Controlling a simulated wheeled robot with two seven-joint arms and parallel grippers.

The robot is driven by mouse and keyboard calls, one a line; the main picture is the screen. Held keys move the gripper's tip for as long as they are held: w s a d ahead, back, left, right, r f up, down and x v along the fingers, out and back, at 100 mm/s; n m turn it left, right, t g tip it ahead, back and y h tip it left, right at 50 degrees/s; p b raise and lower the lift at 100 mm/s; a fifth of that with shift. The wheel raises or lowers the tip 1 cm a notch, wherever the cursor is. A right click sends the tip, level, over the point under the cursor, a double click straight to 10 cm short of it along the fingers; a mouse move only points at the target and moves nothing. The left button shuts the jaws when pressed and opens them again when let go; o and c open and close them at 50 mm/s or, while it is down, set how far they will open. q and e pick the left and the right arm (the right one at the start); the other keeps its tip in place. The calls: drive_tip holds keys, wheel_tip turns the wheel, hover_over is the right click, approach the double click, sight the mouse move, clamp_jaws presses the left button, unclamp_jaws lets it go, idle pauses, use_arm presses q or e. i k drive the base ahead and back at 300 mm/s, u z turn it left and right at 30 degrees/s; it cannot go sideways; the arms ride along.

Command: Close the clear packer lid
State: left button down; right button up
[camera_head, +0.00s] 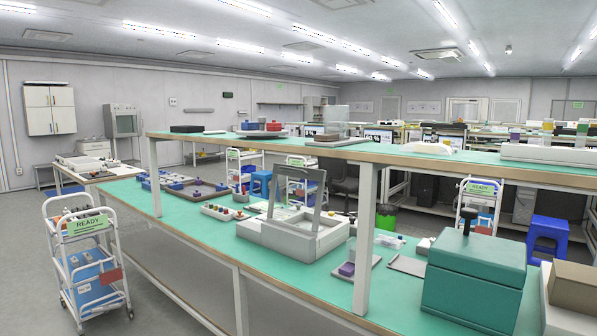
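The clear packer is a light grey box (275,238) on the green bench top, in the middle of the head view. Its lid (297,194) is a grey frame around a clear pane. The lid stands raised and tilted above the box, so the packer is open. Part of the box's right side lies close to a white shelf post. Neither of my grippers shows in this view.
A white shelf post (366,240) rises just right of the packer. An upper shelf (340,150) runs above the bench. A teal box (474,281) with a black knob stands at right. A white cart (88,262) stands at left on open floor.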

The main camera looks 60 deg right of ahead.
sight(291, 170)
drive_tip(key=z, duration=1)
drive_tip(key=i, duration=1.35)
drive_tip(key=z, duration=1.35)
